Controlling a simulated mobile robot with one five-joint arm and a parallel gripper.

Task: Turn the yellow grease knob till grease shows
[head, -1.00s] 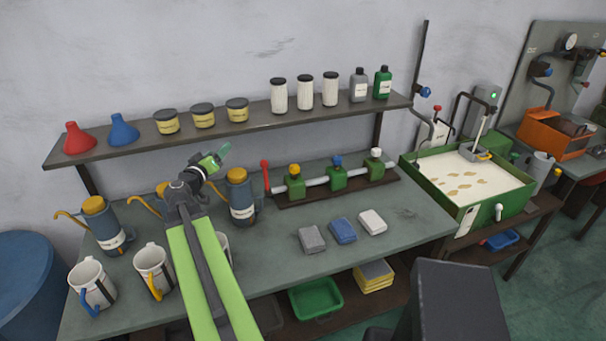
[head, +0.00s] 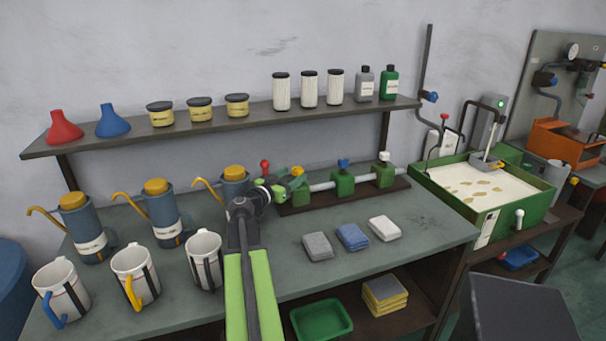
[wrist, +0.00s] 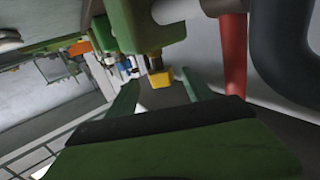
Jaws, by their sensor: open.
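The yellow knob (head: 297,171) sits on top of the leftmost green block of the valve rail on the bench. It also shows in the wrist view (wrist: 160,78), lined up with the gap between my fingers. My gripper (head: 286,188) is open and close to this knob, partly covering its block in the head view. In the wrist view the two green fingers (wrist: 160,82) stand apart, one on each side of the knob. I cannot tell whether they touch it. No grease is visible at the knob.
A red lever (head: 265,168) stands just left of the knob. Blue (head: 343,163) and white (head: 384,156) knobs sit further right on the rail. Oil cans (head: 164,215) and mugs (head: 135,275) crowd the left. Three cloths (head: 352,237) lie in front; a shelf (head: 225,123) runs above.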

